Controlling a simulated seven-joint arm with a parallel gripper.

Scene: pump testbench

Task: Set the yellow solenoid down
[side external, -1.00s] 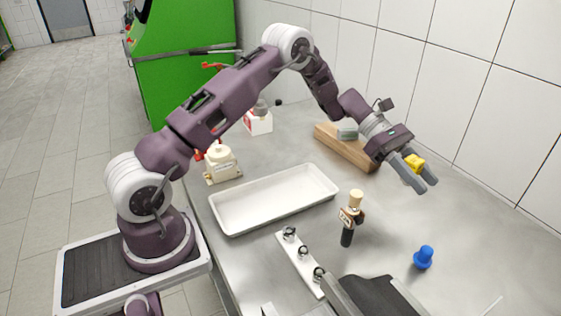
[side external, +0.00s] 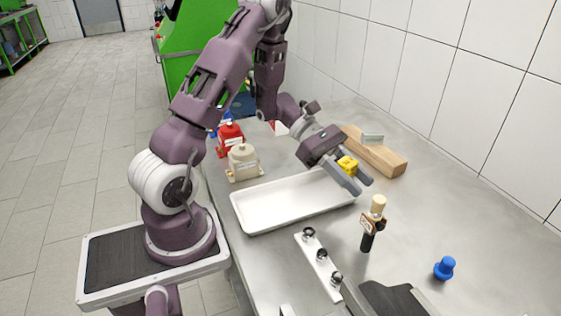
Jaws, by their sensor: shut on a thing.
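The yellow solenoid (side external: 347,166) is a small bright yellow block. My gripper (side external: 358,183) is shut on it, with the solenoid between its two grey fingers. The gripper points down and to the right, by the right end of the white tray (side external: 242,218). The solenoid appears raised above the table, but its exact height is hard to tell. The fingers cover part of it.
A wooden block (side external: 385,158) with a grey-green piece (side external: 372,138) lies behind. The right tabletop is clear.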

